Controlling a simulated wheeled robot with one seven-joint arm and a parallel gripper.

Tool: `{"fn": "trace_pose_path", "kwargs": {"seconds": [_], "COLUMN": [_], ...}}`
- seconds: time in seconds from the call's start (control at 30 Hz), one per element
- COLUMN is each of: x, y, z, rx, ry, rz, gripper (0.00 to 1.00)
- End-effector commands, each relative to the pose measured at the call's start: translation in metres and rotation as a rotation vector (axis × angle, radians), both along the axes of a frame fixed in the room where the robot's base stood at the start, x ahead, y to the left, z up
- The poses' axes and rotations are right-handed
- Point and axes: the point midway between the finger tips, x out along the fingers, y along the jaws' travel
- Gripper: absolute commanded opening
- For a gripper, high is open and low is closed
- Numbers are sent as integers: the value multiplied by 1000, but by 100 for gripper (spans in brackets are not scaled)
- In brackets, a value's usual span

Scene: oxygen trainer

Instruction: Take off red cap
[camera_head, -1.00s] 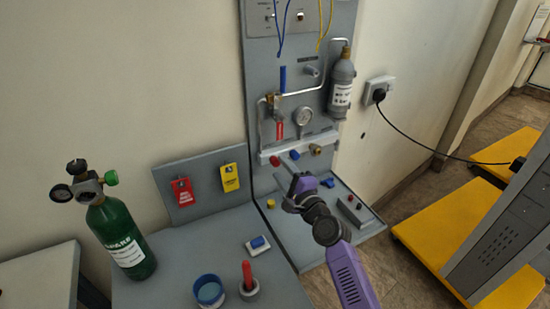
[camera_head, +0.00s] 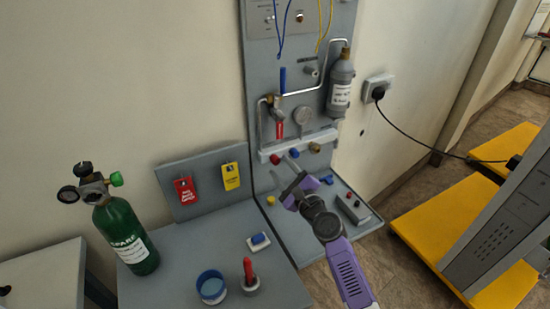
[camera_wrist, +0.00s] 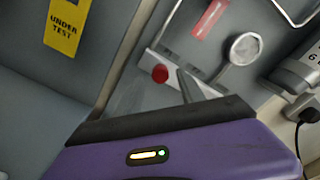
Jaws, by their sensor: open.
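The red cap (camera_head: 275,159) is a small round knob at the left of the light manifold bar (camera_head: 325,136) on the grey panel. It also shows in the wrist view (camera_wrist: 160,73), just above my gripper's purple body. A blue cap (camera_head: 294,153) sits to its right on the same bar. My gripper (camera_head: 290,180) is open and empty, below and slightly right of the red cap, and apart from it as far as I can tell. In the wrist view one dark finger (camera_wrist: 184,88) shows just right of the red cap; the other finger cannot be made out.
A green cylinder (camera_head: 126,238) stands at left. A blue cup (camera_head: 211,288) and a red-handled tool (camera_head: 248,272) are on the bench.

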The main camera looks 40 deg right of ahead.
Motion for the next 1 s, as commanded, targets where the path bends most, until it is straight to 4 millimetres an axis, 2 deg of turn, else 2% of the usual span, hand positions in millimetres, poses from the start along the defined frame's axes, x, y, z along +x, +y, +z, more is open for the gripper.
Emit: {"fn": "trace_pose_path", "kwargs": {"seconds": [0.1, 0.37, 0.5, 1.0], "x": [0, 0, 0, 2], "y": [0, 0, 0, -1], "z": [2, 1, 2, 1], "rx": [103, 116, 207, 206], "ry": [-29, -33, -59, -59], "rz": [-1, 0, 0, 0], "gripper": [46, 46, 46, 46]}}
